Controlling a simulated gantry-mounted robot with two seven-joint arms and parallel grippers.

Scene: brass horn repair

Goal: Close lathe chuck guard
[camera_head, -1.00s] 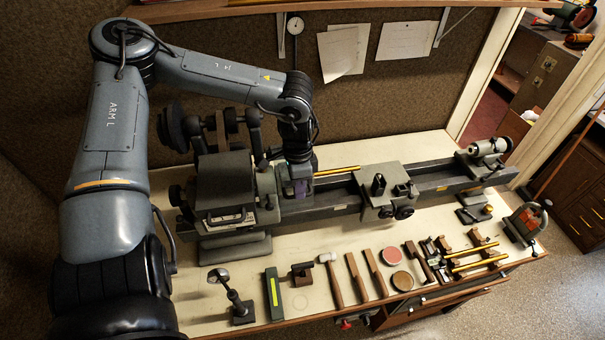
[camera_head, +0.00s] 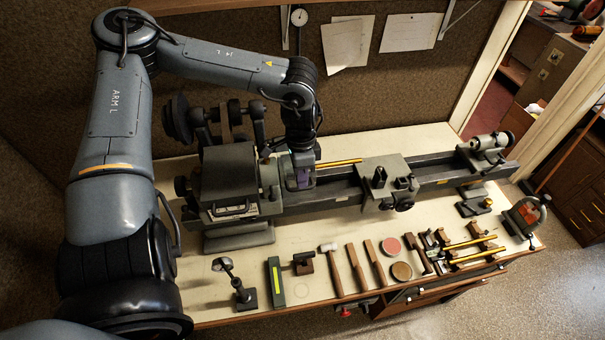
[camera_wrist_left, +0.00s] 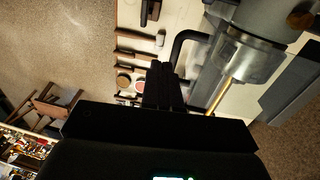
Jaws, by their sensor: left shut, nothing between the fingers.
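The grey lathe headstock (camera_head: 229,172) stands at the left of the bench. My left gripper (camera_head: 301,182) points down at the chuck end of the headstock. A small purplish patch shows there, and my wrist hides most of the chuck and guard area. In the left wrist view my left gripper's dark fingers (camera_wrist_left: 164,92) are together and empty. The silver chuck (camera_wrist_left: 248,58) with a brass rod (camera_wrist_left: 222,95) lies to their right. A bent black bar (camera_wrist_left: 188,40) runs close beside the fingertips; I cannot tell whether they touch. The guard's position is unclear. My right gripper is out of view.
The lathe bed (camera_head: 340,189) runs right past a carriage (camera_head: 389,182) to the tailstock (camera_head: 487,148). Hammers, tins and other hand tools lie along the bench front, including a mallet (camera_head: 333,262).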

